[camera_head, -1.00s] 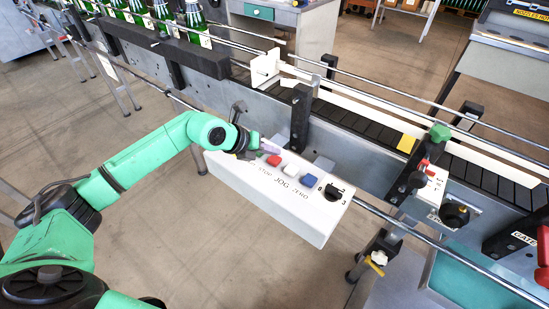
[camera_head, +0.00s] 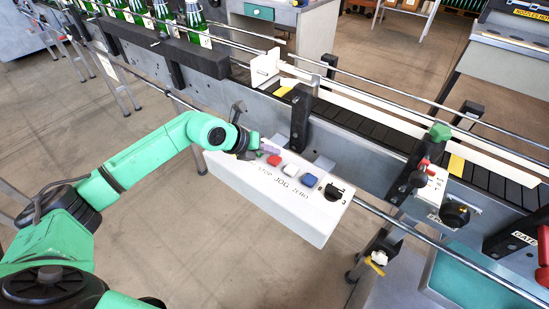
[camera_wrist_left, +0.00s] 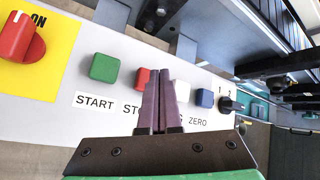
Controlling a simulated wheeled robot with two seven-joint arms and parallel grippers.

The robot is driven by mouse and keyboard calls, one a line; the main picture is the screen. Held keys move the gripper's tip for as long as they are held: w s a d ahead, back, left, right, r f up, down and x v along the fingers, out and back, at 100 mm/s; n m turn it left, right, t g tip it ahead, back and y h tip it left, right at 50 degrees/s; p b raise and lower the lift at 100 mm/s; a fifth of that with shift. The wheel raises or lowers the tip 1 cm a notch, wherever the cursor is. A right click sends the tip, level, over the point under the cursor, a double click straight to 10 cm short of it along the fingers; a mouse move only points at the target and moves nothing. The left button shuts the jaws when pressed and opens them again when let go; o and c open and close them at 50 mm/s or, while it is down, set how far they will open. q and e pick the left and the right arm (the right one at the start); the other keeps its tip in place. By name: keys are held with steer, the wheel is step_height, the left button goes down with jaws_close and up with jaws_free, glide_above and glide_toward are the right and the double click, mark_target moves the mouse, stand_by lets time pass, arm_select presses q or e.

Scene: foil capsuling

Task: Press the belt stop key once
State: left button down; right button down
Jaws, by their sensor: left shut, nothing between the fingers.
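The control box (camera_head: 265,200) is white, with keys on its top. The red stop key (camera_head: 274,160) shows in the head view just beside my left gripper (camera_head: 266,148). In the left wrist view my left gripper's purple fingers (camera_wrist_left: 160,85) are shut with nothing between them. They point at the box between the red key (camera_wrist_left: 142,78) and the white jog key (camera_wrist_left: 182,92), partly covering both and the STOP label. I cannot tell whether the fingertips touch the red key. My right gripper is not in view.
A green start key (camera_wrist_left: 104,67) and red rotary switch (camera_wrist_left: 18,40) sit left of the stop key. A blue zero key (camera_wrist_left: 204,98) and black selector (camera_head: 333,192) sit right. The conveyor belt (camera_head: 380,130) runs behind, with a post (camera_head: 300,118) near the box.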

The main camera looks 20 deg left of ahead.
mark_target(271, 161)
arm_select(q)
steer(key=shift+f, duration=0.35)
steer(key=shift+f+b, duration=0.6)
steer(key=shift+b, duration=0.05)
stand_by(0.4)
steer(key=shift+r, duration=0.15)
steer(key=shift+r+p, duration=0.8)
steer(key=shift+r, duration=0.1)
step_height(271, 161, up, 5)
steer(key=p, duration=0.3)
steer(key=shift+p, duration=0.35)
stand_by(0.3)
